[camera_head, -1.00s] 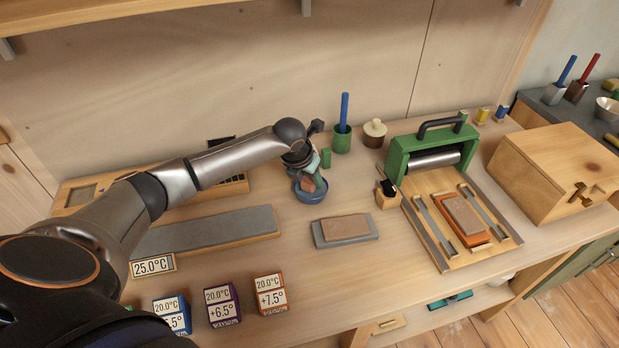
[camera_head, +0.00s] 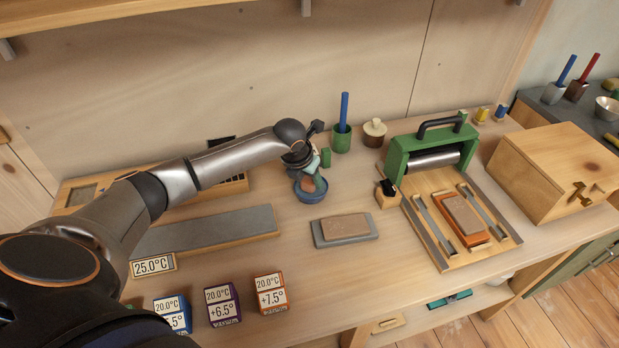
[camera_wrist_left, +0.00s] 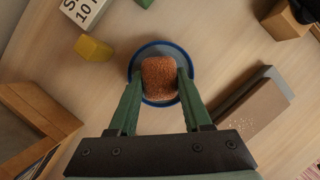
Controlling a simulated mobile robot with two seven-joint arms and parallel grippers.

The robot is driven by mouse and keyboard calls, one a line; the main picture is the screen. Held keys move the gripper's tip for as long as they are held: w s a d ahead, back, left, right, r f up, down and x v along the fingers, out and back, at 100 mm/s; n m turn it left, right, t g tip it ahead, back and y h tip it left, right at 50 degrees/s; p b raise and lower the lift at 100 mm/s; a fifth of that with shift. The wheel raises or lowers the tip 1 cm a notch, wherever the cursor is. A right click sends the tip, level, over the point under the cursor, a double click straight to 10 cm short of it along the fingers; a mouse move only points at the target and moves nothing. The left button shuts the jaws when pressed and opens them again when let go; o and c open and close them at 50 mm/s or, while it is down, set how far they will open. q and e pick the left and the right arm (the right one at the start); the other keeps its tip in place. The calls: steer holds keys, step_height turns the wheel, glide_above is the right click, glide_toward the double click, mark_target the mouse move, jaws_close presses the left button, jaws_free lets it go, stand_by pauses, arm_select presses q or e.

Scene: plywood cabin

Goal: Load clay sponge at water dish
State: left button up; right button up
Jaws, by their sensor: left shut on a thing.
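The clay sponge (camera_wrist_left: 160,78) is a rough reddish-brown block. It sits between the green fingers of my left gripper (camera_wrist_left: 157,90), which is shut on it. In the left wrist view it is over the blue water dish (camera_wrist_left: 139,61), whose rim shows around it. In the head view the sponge (camera_head: 309,184) is at the mouth of the dish (camera_head: 312,196), and my left gripper (camera_head: 312,170) comes down on it from above. I cannot tell how deep the sponge is in the dish. My right gripper is not in view.
A brown block lies on a grey slab (camera_head: 324,241) right of the dish. A green cup with a blue stick (camera_head: 341,138) stands behind it. A green roller press (camera_head: 412,156) is further right. Temperature-marked blocks (camera_head: 270,293) stand in front. Bare tabletop lies between.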

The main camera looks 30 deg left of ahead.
mark_target(309, 178)
arm_select(q)
steer(key=shift+r+p, duration=2.35)
steer(key=shift+r, duration=1.05)
